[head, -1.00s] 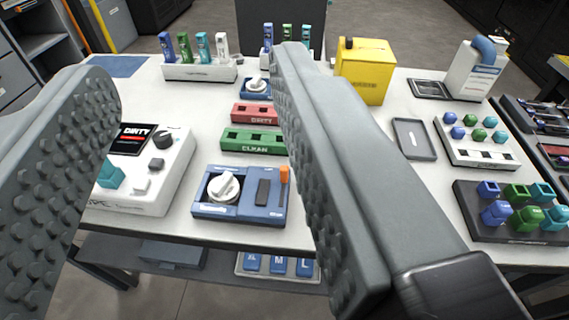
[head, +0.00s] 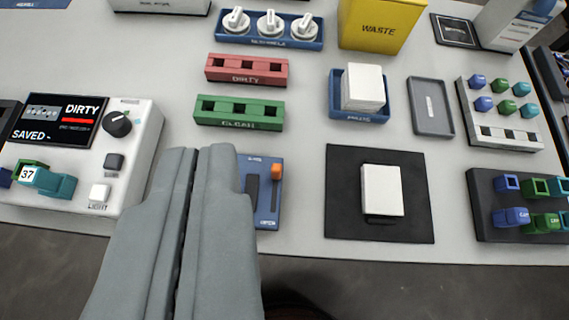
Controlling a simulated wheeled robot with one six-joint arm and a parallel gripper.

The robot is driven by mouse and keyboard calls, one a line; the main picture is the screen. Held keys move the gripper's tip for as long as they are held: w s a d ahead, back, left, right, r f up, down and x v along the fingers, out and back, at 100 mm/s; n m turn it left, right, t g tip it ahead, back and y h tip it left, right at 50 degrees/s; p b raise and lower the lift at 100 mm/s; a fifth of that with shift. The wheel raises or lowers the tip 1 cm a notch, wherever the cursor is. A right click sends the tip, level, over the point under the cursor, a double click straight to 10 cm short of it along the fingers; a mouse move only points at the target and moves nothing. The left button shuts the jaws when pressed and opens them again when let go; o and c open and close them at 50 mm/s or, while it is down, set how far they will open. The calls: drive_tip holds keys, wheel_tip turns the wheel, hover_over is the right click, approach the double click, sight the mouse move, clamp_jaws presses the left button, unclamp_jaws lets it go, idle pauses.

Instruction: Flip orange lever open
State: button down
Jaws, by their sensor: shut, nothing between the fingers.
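The orange lever (head: 276,171) stands on the right part of a blue device (head: 266,207) near the table's front edge. It sits at the upper end of its part of the device, beside a dark slot. My gripper (head: 207,160) is shut and empty, with its two fingers pressed together. It is to the left of the lever, apart from it in the picture, and hides the left part of the blue device.
A white machine (head: 140,150) with a screen reading DIRTY stands at left. Green (head: 240,124) and red (head: 246,81) racks lie behind the blue device. A black mat (head: 342,223) with a white block (head: 382,190) is at right. The white table is clear between them.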

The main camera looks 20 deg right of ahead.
sight(276, 172)
drive_tip(key=w+d+f+m+g, duration=0.1)
drive_tip(key=w+d+f+g, duration=0.2)
drive_tip(key=w+f+g, duration=0.3)
drive_tip(key=w+d+f+m+g+y, duration=0.1)
drive_tip(key=w+d+f+g, duration=0.3)
drive_tip(key=w, duration=0.8)
wheel_tip(276, 172, down, 2)
drive_tip(key=g, duration=0.4)
drive_tip(key=shift+d+f, duration=0.25)
drive_tip(key=shift+w, duration=0.1)
drive_tip(key=x, duration=1)
drive_tip(key=shift+a, duration=0.15)
drive_tip(key=shift+s+a, duration=0.15)
drive_tip(key=shift+s, duration=0.45)
drive_tip(key=shift+s+a, duration=0.15)
drive_tip(key=shift+s, duration=0.45)
drive_tip(key=shift+s+a, duration=0.25)
drive_tip(key=shift+s, duration=0.55)
